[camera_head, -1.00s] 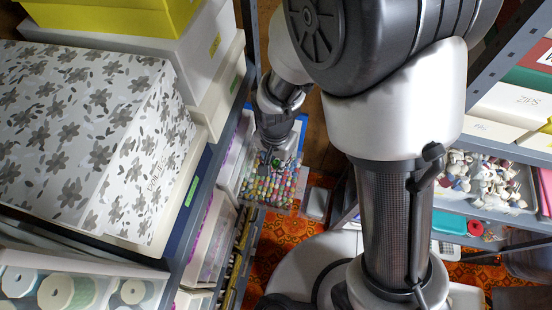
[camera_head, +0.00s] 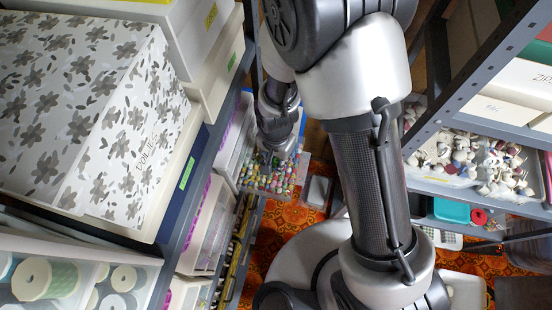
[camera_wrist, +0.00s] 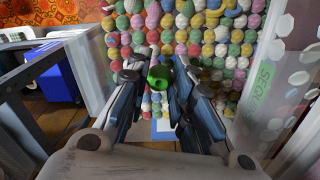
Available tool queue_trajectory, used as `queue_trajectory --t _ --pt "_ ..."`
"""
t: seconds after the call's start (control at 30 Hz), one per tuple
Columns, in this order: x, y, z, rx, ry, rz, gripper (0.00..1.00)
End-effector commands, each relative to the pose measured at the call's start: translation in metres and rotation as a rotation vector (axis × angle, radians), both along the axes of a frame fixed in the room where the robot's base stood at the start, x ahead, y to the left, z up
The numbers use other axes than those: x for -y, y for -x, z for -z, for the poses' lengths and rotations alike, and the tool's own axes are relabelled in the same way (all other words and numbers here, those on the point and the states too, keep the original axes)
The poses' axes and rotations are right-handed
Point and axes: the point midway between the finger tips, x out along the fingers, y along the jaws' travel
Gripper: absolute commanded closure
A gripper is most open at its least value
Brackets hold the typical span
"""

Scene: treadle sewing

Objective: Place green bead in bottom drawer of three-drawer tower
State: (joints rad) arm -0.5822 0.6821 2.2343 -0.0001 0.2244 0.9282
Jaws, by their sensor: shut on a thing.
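The green bead (camera_wrist: 160,77) is between the fingertips of my gripper (camera_wrist: 159,73) in the wrist view. My gripper is shut on it, above many mixed-colour beads (camera_wrist: 200,30). In the head view my gripper (camera_head: 274,156) is over the same beads (camera_head: 262,178), which lie in a clear, open-topped container beside the left shelf. A white-walled box or drawer with a green label (camera_wrist: 262,85) stands at the right of the wrist view. I cannot tell which drawer of the tower it is, or whether the bead container belongs to the tower.
A floral box (camera_head: 90,110) and pale bins fill the left shelf. The right rack holds a tray of small pale and red pieces (camera_head: 470,160). A blue bin (camera_wrist: 55,75) is at the left of the wrist view. An orange patterned rug covers the floor.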

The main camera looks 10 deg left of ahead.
Motion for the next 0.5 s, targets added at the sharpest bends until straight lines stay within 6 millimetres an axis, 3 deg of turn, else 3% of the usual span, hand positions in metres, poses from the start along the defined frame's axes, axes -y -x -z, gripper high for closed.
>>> queue_trajectory --t 0.03,0.07,0.33,0.5 --pt "0.0002 0.0002 0.0033 0.000 0.000 0.000 0.87" --pt "0.0002 0.0002 0.0028 0.000 0.000 0.000 0.77" --pt "0.0002 0.0002 0.0019 0.000 0.001 0.000 0.59" --pt "0.0002 0.0002 0.0018 0.000 0.001 0.000 0.59"
